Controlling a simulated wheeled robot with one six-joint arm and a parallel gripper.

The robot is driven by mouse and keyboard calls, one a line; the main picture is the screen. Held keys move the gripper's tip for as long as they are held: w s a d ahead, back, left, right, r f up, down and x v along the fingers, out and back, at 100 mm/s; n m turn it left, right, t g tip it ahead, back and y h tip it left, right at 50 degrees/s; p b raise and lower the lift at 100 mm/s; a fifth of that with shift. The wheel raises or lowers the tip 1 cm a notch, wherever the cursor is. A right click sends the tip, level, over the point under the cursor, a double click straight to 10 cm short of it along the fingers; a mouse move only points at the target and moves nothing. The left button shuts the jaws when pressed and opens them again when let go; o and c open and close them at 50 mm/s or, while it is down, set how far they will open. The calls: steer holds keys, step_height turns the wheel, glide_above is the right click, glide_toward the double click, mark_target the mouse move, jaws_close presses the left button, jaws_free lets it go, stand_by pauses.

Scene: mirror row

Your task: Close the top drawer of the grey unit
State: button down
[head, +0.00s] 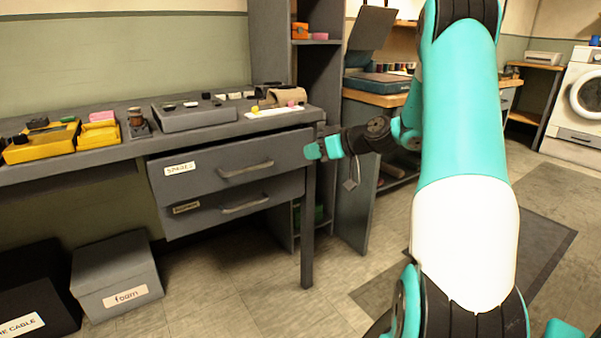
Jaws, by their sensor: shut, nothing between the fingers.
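The grey unit hangs under the right part of the desk and has two drawers. Its top drawer (205,178) has a white label at left and a bar handle (246,168). Its front looks wider than the lower one and seems to stand out a little past it. The lower drawer (225,207) looks shut. My gripper (321,149) is shut and empty, with teal fingertips beside the right end of the top drawer's front. I cannot tell whether it touches the drawer.
The grey desk (100,155) holds yellow trays (40,143), a grey tray (192,115) and small items. A desk leg (308,230) and a tall shelf (272,50) stand near my gripper. A foam box (115,272) sits on the floor at left. Floor before the drawers is clear.

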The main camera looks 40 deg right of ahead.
mark_target(292, 151)
steer(key=s+f+m+t+h+b, duration=0.2)
steer(key=m+t+h+b, duration=0.15)
steer(key=m, duration=0.75)
steer(key=s+f+m+t+h+b, duration=0.2)
steer(key=s+m+h+b, duration=0.15)
steer(key=m, duration=0.75)
steer(key=shift+g+h, duration=0.25)
steer(key=shift+h, duration=0.15)
steer(key=w+p, duration=0.2)
steer(key=w, duration=0.2)
steer(key=w+d+p, duration=0.1)
steer(key=w+p, duration=0.2)
steer(key=w, duration=0.2)
steer(key=w+d+p, duration=0.1)
steer(key=w+p, duration=0.1)
steer(key=w, duration=0.3)
steer(key=shift+w+d+f+p, duration=0.15)
steer(key=shift+d+f+p, duration=0.1)
steer(key=shift+p, duration=0.1)
steer(key=shift+r, duration=0.1)
